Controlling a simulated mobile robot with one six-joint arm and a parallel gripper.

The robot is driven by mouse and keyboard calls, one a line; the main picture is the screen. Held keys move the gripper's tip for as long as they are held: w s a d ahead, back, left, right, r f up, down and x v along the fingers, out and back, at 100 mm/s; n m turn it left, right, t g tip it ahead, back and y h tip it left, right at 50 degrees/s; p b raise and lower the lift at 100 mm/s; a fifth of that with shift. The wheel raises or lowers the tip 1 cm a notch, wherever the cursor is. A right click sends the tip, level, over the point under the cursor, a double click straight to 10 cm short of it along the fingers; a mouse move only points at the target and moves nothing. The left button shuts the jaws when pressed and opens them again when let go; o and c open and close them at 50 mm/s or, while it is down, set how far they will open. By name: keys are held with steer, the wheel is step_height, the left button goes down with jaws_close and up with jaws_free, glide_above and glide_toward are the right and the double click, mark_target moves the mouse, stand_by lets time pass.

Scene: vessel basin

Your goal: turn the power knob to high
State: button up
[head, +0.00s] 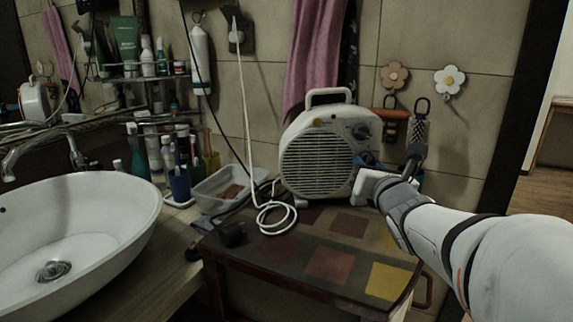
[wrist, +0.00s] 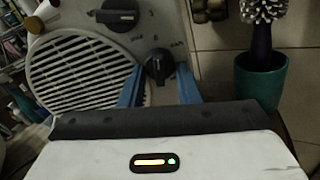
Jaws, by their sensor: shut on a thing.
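A white fan heater (head: 316,152) with a round grille and top handle stands on the small table. Its front has two dark knobs. The upper knob (wrist: 118,14) also shows in the head view (head: 361,132). The lower knob (wrist: 160,65) has printed markings around it, too small to read surely. My gripper (wrist: 158,80) has its blue fingers on either side of the lower knob and is shut on it. In the head view my gripper (head: 366,162) is at the heater's lower right front and hides that knob. I cannot tell which knob is labelled power.
The patchwork-topped table (head: 330,263) holds a coiled white cord (head: 275,217). A plastic box (head: 228,188) and a white basin (head: 80,225) are to the left. A green pot (wrist: 258,82) stands right of the heater.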

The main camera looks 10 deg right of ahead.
steer(key=m+b, duration=0.1)
steer(key=m, duration=0.4)
steer(key=m+b, duration=0.1)
steer(key=m, duration=0.3)
steer(key=m+b, duration=0.1)
steer(key=m, duration=0.4)
steer(key=shift+a+r+m, duration=0.2)
steer(key=shift+r+m, duration=0.1)
steer(key=shift+r, duration=0.05)
steer(key=m+p, duration=0.1)
steer(key=m, duration=0.2)
steer(key=shift+r+m, duration=0.1)
steer(key=shift+m, duration=0.2)
steer(key=m+p, duration=0.1)
steer(key=m, duration=0.2)
steer(key=shift+r+m, duration=0.1)
steer(key=shift+m, duration=0.3)
steer(key=m+p, duration=0.1)
steer(key=m, duration=0.2)
steer(key=shift+d+p, duration=0.1)
steer(key=shift+p, duration=0.25)
steer(key=shift+d+m+p, duration=0.1)
steer(key=shift+m+p, duration=0.7)
steer(key=shift+m, duration=1.4)
